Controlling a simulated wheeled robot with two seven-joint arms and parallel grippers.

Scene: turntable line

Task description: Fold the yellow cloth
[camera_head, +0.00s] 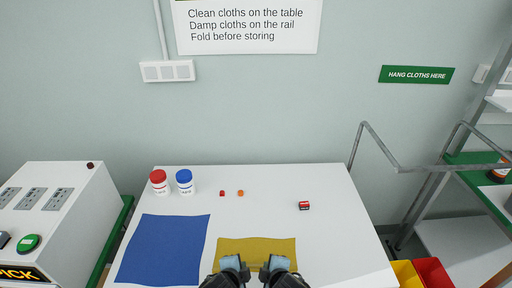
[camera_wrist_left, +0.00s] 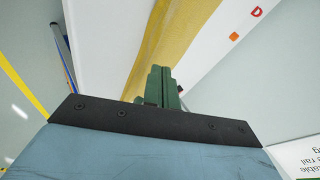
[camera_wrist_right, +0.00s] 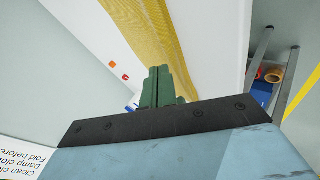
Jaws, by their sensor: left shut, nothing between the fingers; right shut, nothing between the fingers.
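The yellow cloth (camera_head: 256,247) lies on the white table at its front edge, right of the blue cloth. A crease or edge line runs across it near the grippers. My left gripper (camera_head: 236,264) and my right gripper (camera_head: 274,264) are side by side over its near part, both shut and empty. The yellow cloth also shows beyond the green fingers in the left wrist view (camera_wrist_left: 172,38) and in the right wrist view (camera_wrist_right: 150,30). The cloth's near edge is partly hidden by my grippers. I cannot tell whether the fingertips touch it.
A blue cloth (camera_head: 163,250) lies at left. A red-lidded jar (camera_head: 159,183), a blue-lidded jar (camera_head: 185,182) and small red and orange pieces (camera_head: 240,193) stand behind. A red item (camera_head: 304,206) is at right. A metal rail (camera_head: 400,168) rises beyond.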

